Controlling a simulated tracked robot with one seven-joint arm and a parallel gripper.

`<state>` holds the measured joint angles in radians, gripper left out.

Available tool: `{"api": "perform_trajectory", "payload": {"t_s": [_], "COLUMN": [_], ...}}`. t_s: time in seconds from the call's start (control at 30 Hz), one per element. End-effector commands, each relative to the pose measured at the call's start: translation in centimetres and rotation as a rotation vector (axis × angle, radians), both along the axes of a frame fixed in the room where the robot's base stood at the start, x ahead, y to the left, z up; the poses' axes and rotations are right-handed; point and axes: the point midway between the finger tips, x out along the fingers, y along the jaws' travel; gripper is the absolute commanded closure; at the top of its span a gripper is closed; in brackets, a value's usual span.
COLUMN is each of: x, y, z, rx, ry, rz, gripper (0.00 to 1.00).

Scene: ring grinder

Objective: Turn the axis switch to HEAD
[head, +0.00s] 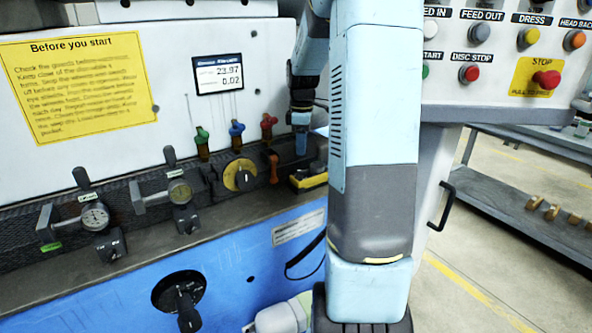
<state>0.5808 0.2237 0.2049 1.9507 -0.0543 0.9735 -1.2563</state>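No label reading axis switch is legible. A yellow dial with a black knob (241,176) sits on the dark ledge, left of my arm's far end. A larger black rotary switch (180,298) is on the blue front panel, its handle pointing down. I cannot tell which, if either, is the axis switch. My arm hangs in front of the machine and hides part of the ledge and the control panel. Its thin far end (301,143) reaches down by the ledge, right of the yellow dial. Its fingers are too small to make out.
Gauges (95,217) on brackets and colored levers (236,133) line the ledge. A yellow-and-black item (308,178) lies beside the arm's far end. The panel at upper right has labelled buttons and a red stop button (546,79). A black handle (442,206) juts out below.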

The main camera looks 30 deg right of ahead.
Motion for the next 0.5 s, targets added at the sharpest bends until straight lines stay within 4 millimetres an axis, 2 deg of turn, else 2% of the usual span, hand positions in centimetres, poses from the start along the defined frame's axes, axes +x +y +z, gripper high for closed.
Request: {"api": "perform_trajectory", "payload": {"t_s": [0.3,0.5], "x": [0.0,0.0], "y": [0.1,0.1], "z": [-5.5,-7.7], "rx": [0.002,0.000], "ry": [0.002,0.000], "rz": [0.001,0.001], "gripper": [0.64,0.64]}}
